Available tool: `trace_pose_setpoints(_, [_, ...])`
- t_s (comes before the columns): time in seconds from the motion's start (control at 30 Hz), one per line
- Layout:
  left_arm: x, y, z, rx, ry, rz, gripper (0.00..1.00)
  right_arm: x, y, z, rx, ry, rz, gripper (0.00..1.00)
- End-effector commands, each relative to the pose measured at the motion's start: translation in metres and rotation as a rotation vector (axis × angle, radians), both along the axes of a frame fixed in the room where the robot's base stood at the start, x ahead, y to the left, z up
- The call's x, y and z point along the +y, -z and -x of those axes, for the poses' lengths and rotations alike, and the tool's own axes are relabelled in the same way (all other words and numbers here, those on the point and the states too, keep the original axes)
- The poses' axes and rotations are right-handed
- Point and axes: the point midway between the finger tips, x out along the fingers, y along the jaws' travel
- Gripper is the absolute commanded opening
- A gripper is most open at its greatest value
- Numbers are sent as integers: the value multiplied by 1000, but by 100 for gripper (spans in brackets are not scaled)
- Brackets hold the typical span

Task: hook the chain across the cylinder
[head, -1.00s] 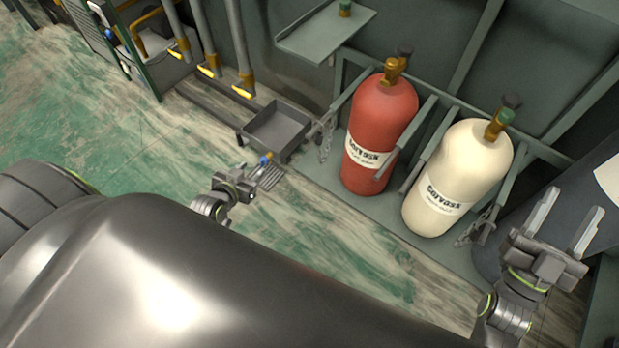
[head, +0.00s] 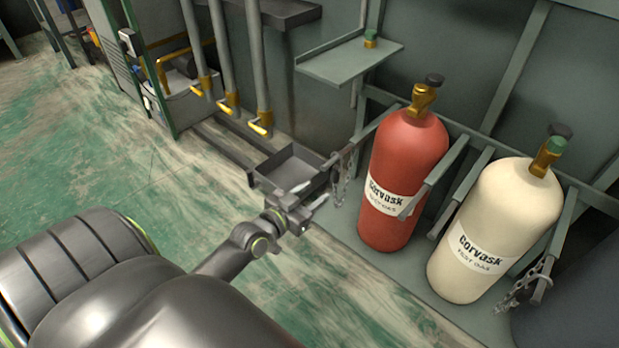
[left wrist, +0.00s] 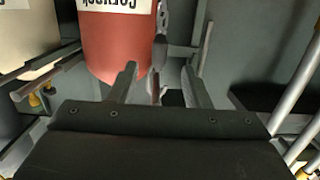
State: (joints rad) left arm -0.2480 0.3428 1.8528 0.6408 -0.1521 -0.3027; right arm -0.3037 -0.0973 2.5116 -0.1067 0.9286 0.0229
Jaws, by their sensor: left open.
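The red cylinder (head: 402,150) stands upright in the wall rack; it also shows in the left wrist view (left wrist: 115,50). A chain (head: 340,182) hangs loose from the rack at its left side; it shows small in the left wrist view (left wrist: 160,50). The cream cylinder (head: 490,225) stands upright to the right, with another chain (head: 525,285) hanging by its lower right. My left gripper (head: 312,196) is low, in front of and left of the red cylinder, near the hanging chain. Its jaws (left wrist: 161,84) are open and look empty. My right gripper is out of view.
A grey tray (head: 292,165) lies behind my left gripper. Rack side bars (head: 435,180) stick out beside the cylinders. A small shelf (head: 348,62) with a green-capped item is on the wall. Pipes (head: 225,60) stand to the left. The green floor at left is clear.

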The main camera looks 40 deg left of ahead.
Motion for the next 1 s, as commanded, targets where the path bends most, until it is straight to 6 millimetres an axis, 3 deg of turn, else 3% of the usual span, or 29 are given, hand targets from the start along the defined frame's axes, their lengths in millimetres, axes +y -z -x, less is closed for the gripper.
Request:
trace_pose_setpoints(0.6, [-6, 9, -71, -1, 0, 0, 44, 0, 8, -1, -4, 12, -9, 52])
trace_pose_setpoints(1.0, [-7, 10, -86, 0, 0, 0, 44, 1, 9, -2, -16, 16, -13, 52])
